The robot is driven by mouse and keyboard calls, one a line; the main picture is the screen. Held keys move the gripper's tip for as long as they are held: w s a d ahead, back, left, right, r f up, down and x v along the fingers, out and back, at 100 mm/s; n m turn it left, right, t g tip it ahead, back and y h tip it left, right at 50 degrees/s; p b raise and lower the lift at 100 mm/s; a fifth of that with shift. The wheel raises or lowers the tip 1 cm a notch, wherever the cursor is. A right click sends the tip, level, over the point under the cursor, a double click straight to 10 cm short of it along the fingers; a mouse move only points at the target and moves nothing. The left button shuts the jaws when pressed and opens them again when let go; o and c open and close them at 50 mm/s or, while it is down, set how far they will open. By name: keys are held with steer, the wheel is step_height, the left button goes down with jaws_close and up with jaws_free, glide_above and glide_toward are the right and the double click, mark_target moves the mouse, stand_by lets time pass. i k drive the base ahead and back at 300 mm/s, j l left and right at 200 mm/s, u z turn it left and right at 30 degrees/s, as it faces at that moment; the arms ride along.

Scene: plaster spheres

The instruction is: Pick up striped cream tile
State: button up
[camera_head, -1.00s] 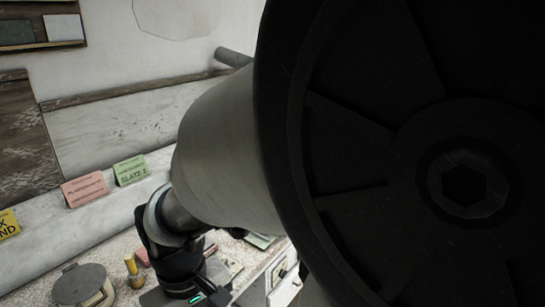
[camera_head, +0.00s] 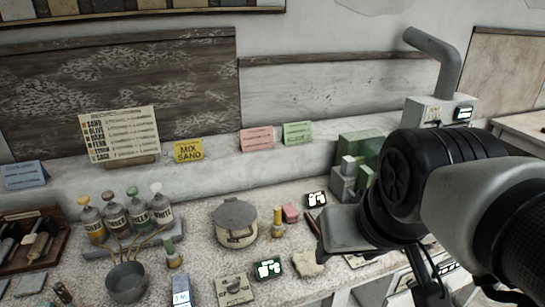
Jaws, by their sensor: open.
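I cannot make out a striped cream tile for certain in the head view. A pale tan slab with an uneven outline (camera_head: 308,265) lies on the speckled counter, and I see no clear stripes on it. My arm comes in from the right. The grey end of my arm, with my gripper (camera_head: 343,232), hangs over the counter just above and right of this slab. My gripper is open. Its fingertips do not show clearly, and I see nothing held. My arm hides part of the counter's right side.
A lidded pot (camera_head: 236,223) stands mid-counter, with a yellow-topped bottle (camera_head: 278,222) and a pink block (camera_head: 290,212) beside it. Green and grey blocks (camera_head: 358,152) stand behind my arm.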

mark_target(304, 261)
steer(key=l+u, duration=0.2)
steer(key=u, duration=0.15)
steer(key=i+l+u, duration=0.1)
steer(key=l+u, duration=0.35)
steer(key=u, duration=0.25)
